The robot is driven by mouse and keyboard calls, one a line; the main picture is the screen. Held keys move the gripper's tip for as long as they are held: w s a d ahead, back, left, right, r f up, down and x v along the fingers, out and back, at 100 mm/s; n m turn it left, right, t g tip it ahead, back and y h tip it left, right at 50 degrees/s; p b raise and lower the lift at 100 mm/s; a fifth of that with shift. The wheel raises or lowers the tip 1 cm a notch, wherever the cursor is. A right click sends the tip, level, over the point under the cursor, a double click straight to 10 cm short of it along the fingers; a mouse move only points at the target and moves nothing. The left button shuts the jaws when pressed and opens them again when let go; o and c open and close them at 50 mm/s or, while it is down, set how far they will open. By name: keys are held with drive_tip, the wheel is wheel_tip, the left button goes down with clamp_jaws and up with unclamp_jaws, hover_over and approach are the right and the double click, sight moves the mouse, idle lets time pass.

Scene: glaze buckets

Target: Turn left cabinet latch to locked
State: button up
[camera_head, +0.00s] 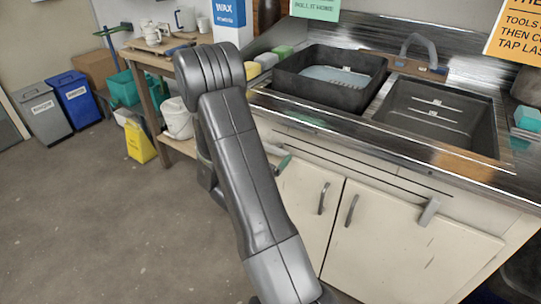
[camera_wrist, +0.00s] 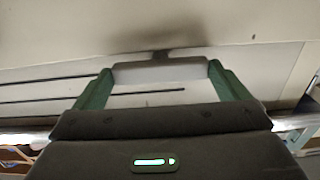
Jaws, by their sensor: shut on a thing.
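My gripper (camera_wrist: 160,70) has two green fingers, shut on the ends of a pale grey bar, the left cabinet latch (camera_wrist: 143,74). The bar lies across the wrist view, roughly parallel to the dark grooves in the cabinet front, with a dark mount touching its middle. In the head view my arm hides most of my gripper (camera_head: 283,163) and the left latch; only a bit of green finger shows at the cabinet top. The left cabinet door (camera_head: 306,208) is partly covered by my arm. The right door (camera_head: 385,245) carries another grey latch (camera_head: 430,211), tilted, near its top.
The steel counter (camera_head: 345,137) with two dark basins (camera_head: 330,78) (camera_head: 436,116) overhangs the cabinet. Door handles (camera_head: 323,198) (camera_head: 351,211) stick out near the seam. A wooden table (camera_head: 146,62), a white bucket (camera_head: 178,120) and a yellow floor sign (camera_head: 139,142) stand left; the floor before them is clear.

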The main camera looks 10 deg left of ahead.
drive_tip(key=shift+f+m+b, duration=0.15)
drive_tip(key=shift+m+b, duration=0.15)
drive_tip(key=shift+b, duration=0.2)
drive_tip(key=m+b, duration=0.3)
drive_tip(key=b, duration=0.1)
drive_tip(key=shift+f, duration=0.2)
drive_tip(key=m+b, duration=0.5)
drive_tip(key=b, duration=0.2)
drive_tip(key=m+b, duration=0.5)
drive_tip(key=b, duration=0.1)
drive_tip(key=shift+m+b, duration=0.3)
drive_tip(key=shift+m, duration=0.1)
drive_tip(key=m+b, duration=0.3)
drive_tip(key=shift+r+b, duration=0.2)
drive_tip(key=shift+b, duration=0.1)
drive_tip(key=shift+r+m, duration=0.1)
drive_tip(key=shift+m, duration=0.3)
drive_tip(key=o, duration=0.6)
